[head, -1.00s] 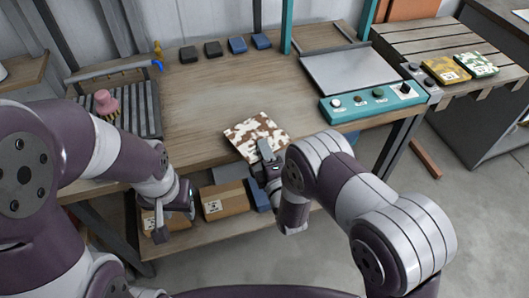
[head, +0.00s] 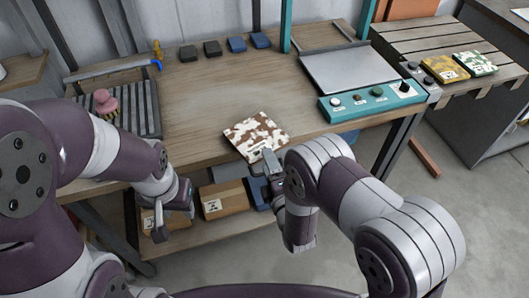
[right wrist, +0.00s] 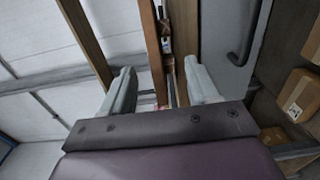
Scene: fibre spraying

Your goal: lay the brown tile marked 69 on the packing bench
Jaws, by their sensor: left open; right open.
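A tile with brown and white camouflage patches (head: 256,134) lies flat near the front edge of the wooden bench (head: 210,105) in the head view. A small white label shows on it, but its number is too small to read. My right gripper (head: 270,162) is open, just in front of the tile at the bench edge, apparently clear of it. In the right wrist view its two fingers (right wrist: 162,85) stand apart with nothing between them. My left gripper (head: 165,222) is open and empty, low in front of the bench at the left.
A slatted bench (head: 412,42) at the right bears a yellow tile (head: 446,69) and a green tile (head: 475,64). A teal-fronted machine (head: 372,101) stands between. Dark and blue blocks line the back. Cardboard boxes (head: 222,198) sit on the lower shelf.

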